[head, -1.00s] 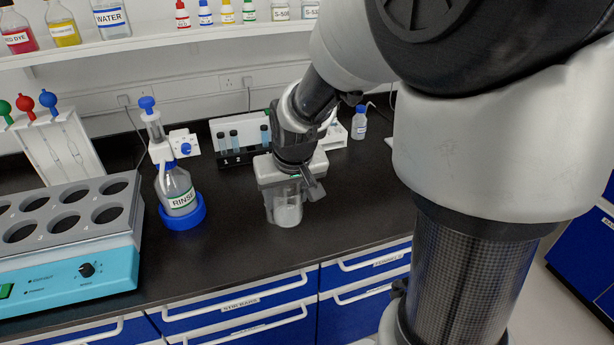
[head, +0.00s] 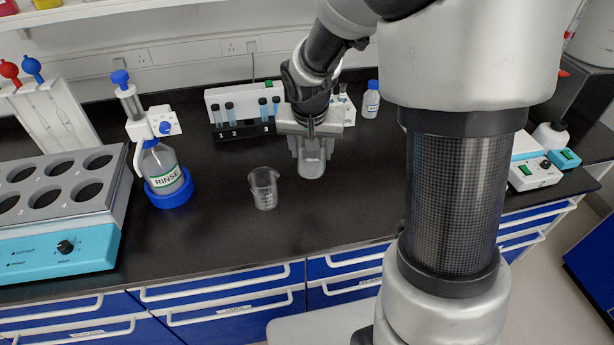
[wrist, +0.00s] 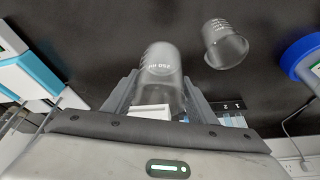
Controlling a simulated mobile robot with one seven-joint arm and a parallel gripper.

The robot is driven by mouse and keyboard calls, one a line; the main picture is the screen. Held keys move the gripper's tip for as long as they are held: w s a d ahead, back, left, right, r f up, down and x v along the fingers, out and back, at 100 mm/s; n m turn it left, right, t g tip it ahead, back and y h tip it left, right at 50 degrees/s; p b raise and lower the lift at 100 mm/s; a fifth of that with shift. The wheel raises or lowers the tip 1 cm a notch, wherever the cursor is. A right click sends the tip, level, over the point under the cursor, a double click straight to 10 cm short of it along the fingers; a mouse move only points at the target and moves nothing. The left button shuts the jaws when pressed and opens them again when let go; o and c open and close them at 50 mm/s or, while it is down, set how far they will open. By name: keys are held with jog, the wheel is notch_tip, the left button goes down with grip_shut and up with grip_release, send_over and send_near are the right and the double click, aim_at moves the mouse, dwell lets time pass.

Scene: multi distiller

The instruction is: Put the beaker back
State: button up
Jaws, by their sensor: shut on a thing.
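My gripper (head: 311,150) is shut on a clear glass beaker (head: 312,166), upright in the head view between the fingers. In the wrist view, the held beaker (wrist: 160,68) with its white graduation print shows between the two fingers. I cannot tell how far its base is from the bench. A second clear beaker (head: 263,189) stands on the black bench, in front of and left of my gripper in the head view. It also shows at the upper right of the wrist view (wrist: 226,44), apart from the held one.
A rinse bottle (head: 163,168) in a blue base stands on the left. A block with several round wells (head: 62,245) is at far left. A tube rack (head: 222,131) and a small blue-capped bottle (head: 371,103) stand behind. The bench front is clear.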

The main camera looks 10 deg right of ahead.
jog(key=shift+w+f+m+h, duration=0.15)
jog(key=shift+w+m, duration=0.15)
jog(key=shift+w, duration=0.1)
jog(key=shift+w+f+m+h, duration=0.1)
jog(key=shift+w+m+h, duration=0.05)
jog(key=shift+w+m, duration=0.2)
jog(key=shift+w+f, duration=0.2)
jog(key=shift+f, duration=0.1)
notch_tip(320, 180, down, 10)
jog(key=shift+r+b, duration=0.25)
jog(key=shift+b, duration=0.05)
jog(key=shift+f+b, duration=0.25)
jog(key=shift+b, duration=0.05)
jog(key=o, duration=1.2)
jog(key=shift+r, duration=0.1)
